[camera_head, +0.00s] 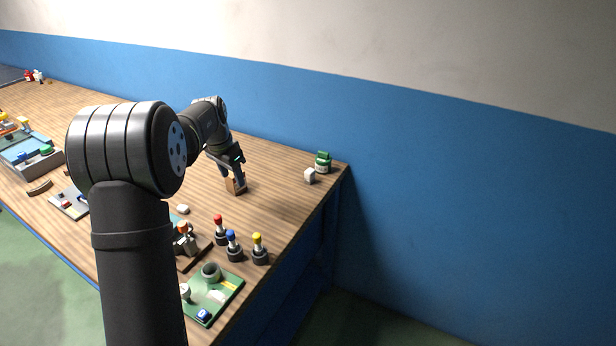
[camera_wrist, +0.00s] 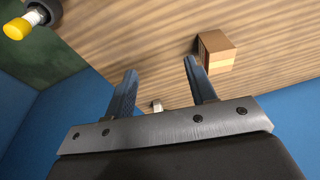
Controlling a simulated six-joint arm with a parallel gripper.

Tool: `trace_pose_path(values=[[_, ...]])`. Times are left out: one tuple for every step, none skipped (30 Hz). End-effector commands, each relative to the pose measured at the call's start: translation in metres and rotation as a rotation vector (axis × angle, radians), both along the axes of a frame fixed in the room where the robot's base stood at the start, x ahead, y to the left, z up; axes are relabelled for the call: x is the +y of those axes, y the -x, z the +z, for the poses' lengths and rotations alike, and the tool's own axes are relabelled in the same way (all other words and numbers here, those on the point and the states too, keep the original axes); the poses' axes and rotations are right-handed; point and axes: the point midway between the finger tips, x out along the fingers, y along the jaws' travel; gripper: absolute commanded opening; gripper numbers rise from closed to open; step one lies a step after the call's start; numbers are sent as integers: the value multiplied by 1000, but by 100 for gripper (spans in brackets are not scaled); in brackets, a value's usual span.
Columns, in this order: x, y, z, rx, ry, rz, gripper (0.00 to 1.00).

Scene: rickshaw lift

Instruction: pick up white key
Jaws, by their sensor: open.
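I cannot make out a clear key shape. A small white block (camera_head: 309,175) stands near the table's far right corner, and a low white piece (camera_head: 183,209) lies on the table left of the pegs; I cannot tell whether either is the white key. My gripper (camera_head: 238,175) is over the table, close to a brown block (camera_head: 235,187). In the wrist view my gripper (camera_wrist: 160,67) is open, with bare wood between its fingertips. A small pale object (camera_wrist: 157,105) shows between the fingers near their base, partly hidden by the gripper plate. The brown block (camera_wrist: 217,50) is right of the fingers.
A green-and-white jar (camera_head: 323,162) stands by the white block. Red, blue and yellow pegs (camera_head: 232,246) and a green board (camera_head: 214,298) are near the front edge. The yellow peg (camera_wrist: 18,27) shows in the wrist view. The table's middle right is clear.

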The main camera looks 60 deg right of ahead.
Motion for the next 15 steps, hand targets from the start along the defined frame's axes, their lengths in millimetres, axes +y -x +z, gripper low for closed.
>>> trace_pose_path(values=[[-36, 13, 3, 4, 35, -6, 51], [-55, 20, 6, 9, 55, -4, 51], [-78, 31, 10, 16, 80, -2, 51], [-94, 39, 13, 23, 100, 0, 51], [-108, 47, 15, 29, 116, 0, 51], [-125, 57, 18, 37, 135, 3, 51], [-136, 64, 21, 44, 149, 2, 51], [-146, 71, 22, 50, 161, 4, 51], [-157, 78, 25, 56, 175, 4, 51], [-163, 83, 26, 60, 183, 4, 51], [-168, 87, 27, 64, 189, 6, 51], [-173, 91, 29, 68, 196, 5, 51], [-176, 94, 29, 71, 200, 6, 51], [-179, 95, 28, 73, 203, 5, 51], [-181, 97, 25, 74, 203, 6, 51]])
